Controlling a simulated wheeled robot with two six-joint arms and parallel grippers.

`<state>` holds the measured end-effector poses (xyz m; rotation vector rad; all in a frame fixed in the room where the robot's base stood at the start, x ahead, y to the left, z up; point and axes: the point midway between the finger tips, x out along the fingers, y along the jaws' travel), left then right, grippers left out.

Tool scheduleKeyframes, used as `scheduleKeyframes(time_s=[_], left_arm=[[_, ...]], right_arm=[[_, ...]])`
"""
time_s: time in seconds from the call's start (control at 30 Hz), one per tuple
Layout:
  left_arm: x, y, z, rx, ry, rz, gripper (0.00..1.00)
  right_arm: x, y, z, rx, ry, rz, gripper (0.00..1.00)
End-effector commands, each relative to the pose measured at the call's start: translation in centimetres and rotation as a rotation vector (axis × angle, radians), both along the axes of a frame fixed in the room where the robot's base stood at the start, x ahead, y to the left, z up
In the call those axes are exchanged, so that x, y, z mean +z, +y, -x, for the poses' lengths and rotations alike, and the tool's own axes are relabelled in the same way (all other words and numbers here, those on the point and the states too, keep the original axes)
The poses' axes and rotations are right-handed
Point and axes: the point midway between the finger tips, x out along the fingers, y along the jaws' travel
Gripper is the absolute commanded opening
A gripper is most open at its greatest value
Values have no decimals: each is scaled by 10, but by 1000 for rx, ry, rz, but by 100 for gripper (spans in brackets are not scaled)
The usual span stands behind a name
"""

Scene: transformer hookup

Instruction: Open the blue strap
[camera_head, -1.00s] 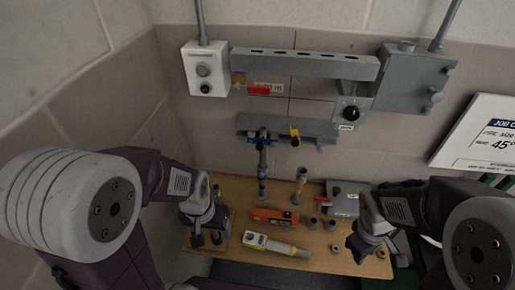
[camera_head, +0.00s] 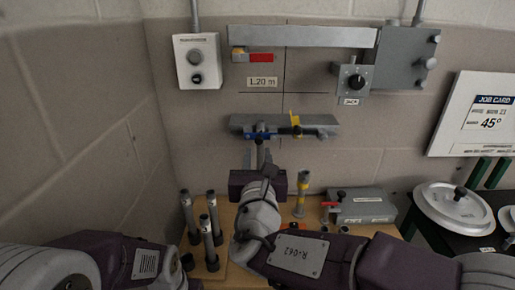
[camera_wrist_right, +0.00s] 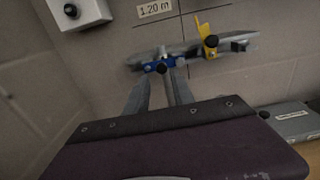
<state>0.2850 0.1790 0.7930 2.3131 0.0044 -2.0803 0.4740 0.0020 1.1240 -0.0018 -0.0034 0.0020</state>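The blue strap (camera_head: 260,132) is on the left part of a grey wall bracket (camera_head: 318,121), beside a yellow strap (camera_head: 295,124). It also shows in the right wrist view (camera_wrist_right: 158,66), with a dark knob on its front. I cannot tell whether the strap is latched. My right gripper (camera_head: 259,156) is just below the blue strap, fingers pointing up at it. In the right wrist view its two fingers (camera_wrist_right: 162,80) are apart with nothing visible between them; contact with the strap is unclear. My left gripper is not visible; only its arm shows at bottom left.
A grey box with a knob (camera_head: 351,81), a white switch box (camera_head: 197,61) and a 1.20 m label (camera_head: 262,82) are on the wall above. Grey posts (camera_head: 212,212) and a yellow-banded post (camera_head: 301,194) stand on the wooden bench below. A grey case (camera_head: 362,205) lies right.

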Motion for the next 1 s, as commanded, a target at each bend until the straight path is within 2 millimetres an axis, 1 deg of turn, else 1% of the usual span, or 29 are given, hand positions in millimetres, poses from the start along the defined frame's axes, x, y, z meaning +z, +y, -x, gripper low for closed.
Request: scheduleKeyframes(time_s=[0.03,0.1,0.2,0.33,0.47,0.67,0.7,0.77,0.8,1.0], left_arm=[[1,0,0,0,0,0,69],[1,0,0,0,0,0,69],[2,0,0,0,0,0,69],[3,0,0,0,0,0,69],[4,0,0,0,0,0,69],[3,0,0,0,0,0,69],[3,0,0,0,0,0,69],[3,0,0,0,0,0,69],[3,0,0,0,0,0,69],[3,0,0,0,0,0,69]], right_arm=[[0,-2,-12,-7,1,1,30],[-1,-2,-27,-7,2,2,30],[0,-2,-47,-6,2,0,30],[-1,-1,-63,-3,3,0,30],[0,-1,-69,-2,1,-1,30],[-1,-1,-69,-2,1,-1,30],[-1,-1,-69,-2,1,-1,18],[-1,-1,-69,-2,1,-1,2],[-1,-1,-69,-2,1,-1,0],[-1,-1,-69,-2,1,-1,0]])
